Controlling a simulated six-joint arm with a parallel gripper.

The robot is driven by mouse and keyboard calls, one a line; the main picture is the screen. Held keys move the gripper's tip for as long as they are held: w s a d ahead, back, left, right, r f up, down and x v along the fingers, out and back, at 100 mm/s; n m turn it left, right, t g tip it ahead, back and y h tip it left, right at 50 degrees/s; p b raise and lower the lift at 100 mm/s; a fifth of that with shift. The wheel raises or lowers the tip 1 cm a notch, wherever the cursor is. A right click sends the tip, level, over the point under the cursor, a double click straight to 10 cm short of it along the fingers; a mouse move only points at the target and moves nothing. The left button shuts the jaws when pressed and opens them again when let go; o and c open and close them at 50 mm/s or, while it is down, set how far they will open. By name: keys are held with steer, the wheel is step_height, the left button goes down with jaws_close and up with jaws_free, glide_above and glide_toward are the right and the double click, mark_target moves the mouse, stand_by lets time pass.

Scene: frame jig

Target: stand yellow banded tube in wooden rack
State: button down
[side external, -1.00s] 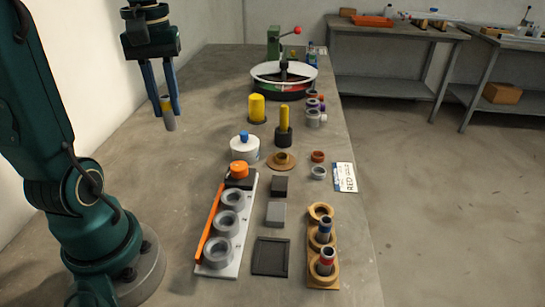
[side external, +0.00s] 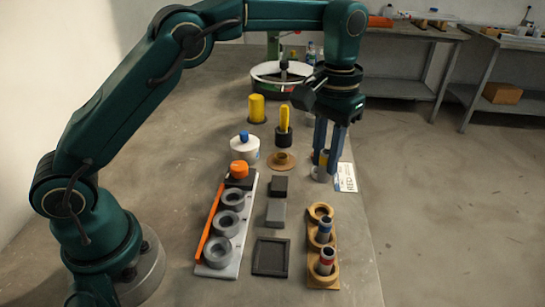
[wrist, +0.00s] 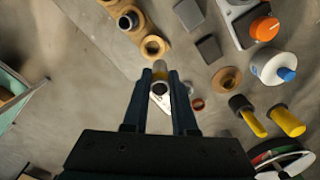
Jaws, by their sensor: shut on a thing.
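My gripper (side external: 328,158) is shut on the yellow banded tube, raised over the right part of the table beyond the wooden rack. In the wrist view, the tube's yellow band (wrist: 160,68) and dark round end show between the fingers (wrist: 160,78). In the side view, the fingers mostly hide the tube. The wooden rack (side external: 313,275) has three ring seats in a row. A blue banded tube (side external: 324,231) stands in the middle seat and a red banded tube (side external: 326,261) in the nearest. The farthest seat (side external: 320,211) is empty; it also shows in the wrist view (wrist: 155,47).
A grey holder block (side external: 218,268) with several rings and an orange bar stands left of the rack. Dark blocks (side external: 276,212) and a flat tray (side external: 271,257) lie between them. A label card (side external: 346,177) lies near the right table edge, by the gripper.

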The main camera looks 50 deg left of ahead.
steer(key=shift+s+d+f, duration=0.1)
steer(key=shift+d+f, duration=0.15)
steer(key=shift+f, duration=0.7)
steer(key=shift+s+d+f, duration=0.15)
steer(key=shift+d+f, duration=0.1)
steer(key=shift+f, duration=0.7)
steer(key=shift+s+d+f, duration=0.1)
steer(key=shift+d+f, duration=0.15)
steer(key=shift+f, duration=0.7)
steer(key=shift+f, duration=0.1)
steer(key=shift+f, duration=1.1)
steer(key=shift+c, duration=2.3)
jaws_free()
